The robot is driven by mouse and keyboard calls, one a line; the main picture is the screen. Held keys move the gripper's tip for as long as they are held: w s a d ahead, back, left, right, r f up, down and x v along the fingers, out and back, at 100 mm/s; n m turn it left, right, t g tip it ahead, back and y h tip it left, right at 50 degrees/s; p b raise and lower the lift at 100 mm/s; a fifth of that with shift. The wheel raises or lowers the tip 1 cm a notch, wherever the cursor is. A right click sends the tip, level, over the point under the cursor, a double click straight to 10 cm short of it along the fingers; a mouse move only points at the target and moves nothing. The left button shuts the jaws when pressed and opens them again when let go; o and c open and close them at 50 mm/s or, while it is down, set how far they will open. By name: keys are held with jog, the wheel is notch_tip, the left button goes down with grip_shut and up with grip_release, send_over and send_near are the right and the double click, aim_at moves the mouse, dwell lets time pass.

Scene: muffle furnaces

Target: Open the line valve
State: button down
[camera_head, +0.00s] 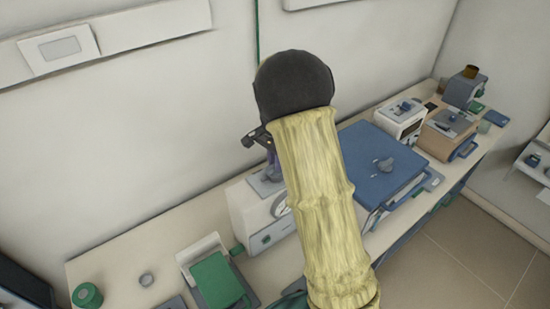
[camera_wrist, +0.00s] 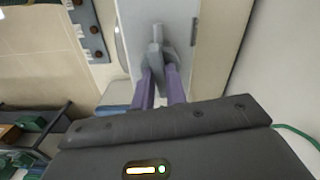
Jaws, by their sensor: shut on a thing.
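The line valve shows in the wrist view as a grey handle (camera_wrist: 157,40) standing on a light grey plate. The purple fingers of my gripper (camera_wrist: 160,72) are shut on the handle's lower part, one on each side. In the head view my gripper (camera_head: 270,172) is over the top of a white unit (camera_head: 250,222) with a round dial. My arm hides most of the gripper and the valve there. I cannot tell how far the handle is turned.
A blue box (camera_head: 372,165) with a knob on its lid stands right of my arm. A green-lidded container (camera_head: 216,280) and a round green jar (camera_head: 87,296) are at the left. Smaller devices crowd the bench's far right end. The wall (camera_head: 150,130) rises close behind.

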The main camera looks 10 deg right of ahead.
jog(key=shift+w+r+m+p, duration=0.1)
jog(key=shift+m+p, duration=0.25)
jog(key=shift+m, duration=0.75)
jog(key=c, duration=1.4)
grip_release()
jog(key=shift+c, duration=0.2)
notch_tip(320, 180, up, 17)
jog(key=b, duration=0.3)
jog(key=shift+r, duration=0.15)
